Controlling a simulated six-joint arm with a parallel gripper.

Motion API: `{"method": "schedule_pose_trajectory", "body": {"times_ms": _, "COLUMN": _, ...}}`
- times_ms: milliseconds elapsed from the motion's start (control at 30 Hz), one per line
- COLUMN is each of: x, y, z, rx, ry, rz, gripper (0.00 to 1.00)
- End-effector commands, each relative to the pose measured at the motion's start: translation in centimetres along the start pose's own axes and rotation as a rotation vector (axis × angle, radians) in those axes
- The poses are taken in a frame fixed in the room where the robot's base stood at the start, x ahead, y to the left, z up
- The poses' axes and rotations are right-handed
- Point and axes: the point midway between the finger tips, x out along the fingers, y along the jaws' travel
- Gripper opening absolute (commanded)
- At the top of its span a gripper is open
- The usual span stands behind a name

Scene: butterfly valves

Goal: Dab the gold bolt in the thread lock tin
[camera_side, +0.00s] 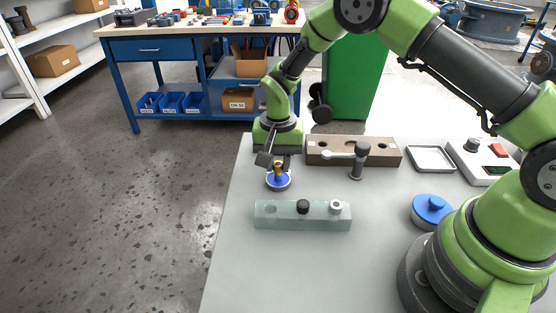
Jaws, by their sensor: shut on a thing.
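My gripper (277,163) points down at the left of the grey table and is shut on the gold bolt (279,171). The bolt hangs upright with its lower end at the blue inside of a small round tin (270,186). I cannot tell whether it touches the blue. Another round blue-topped container (431,210) with a knob stands at the right, near my base. No label is readable on either one.
A pale green block (280,219) in front has an empty hole, a black piece (303,206) and a silver piece (336,207). The front left table is clear.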

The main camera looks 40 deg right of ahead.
Motion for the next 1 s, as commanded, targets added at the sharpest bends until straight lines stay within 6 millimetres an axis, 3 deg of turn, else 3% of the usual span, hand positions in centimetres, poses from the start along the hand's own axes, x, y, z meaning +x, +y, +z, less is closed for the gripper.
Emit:
{"method": "schedule_pose_trajectory", "body": {"times_ms": 267, "x": -0.1, "y": 0.1, "z": 0.0, "rx": -0.001, "ry": -0.001, "rz": 0.003, "gripper": 0.01}}
{"method": "schedule_pose_trajectory", "body": {"times_ms": 1000, "x": -6.3, "y": 0.0, "z": 0.0, "rx": -0.001, "ry": 0.0, "rz": 0.0, "gripper": 0.01}}
